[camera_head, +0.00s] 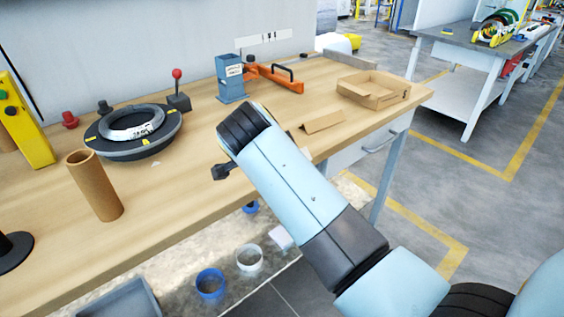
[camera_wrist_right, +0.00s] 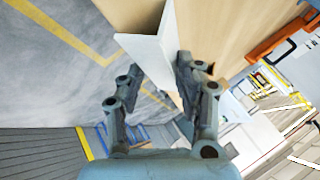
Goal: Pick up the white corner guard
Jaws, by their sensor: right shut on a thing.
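The white corner guard (camera_wrist_right: 150,52) shows in the right wrist view as a pale angled panel between the fingers of my right gripper (camera_wrist_right: 160,72). My right gripper is shut on it. My left gripper is in neither view.
A brown angled cardboard piece (camera_head: 322,122) and an open cardboard box (camera_head: 374,90) lie on the wooden bench (camera_head: 190,190). A black ring with a coil (camera_head: 134,134), a cardboard tube (camera_head: 95,186) and a blue holder (camera_head: 230,80) stand further left.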

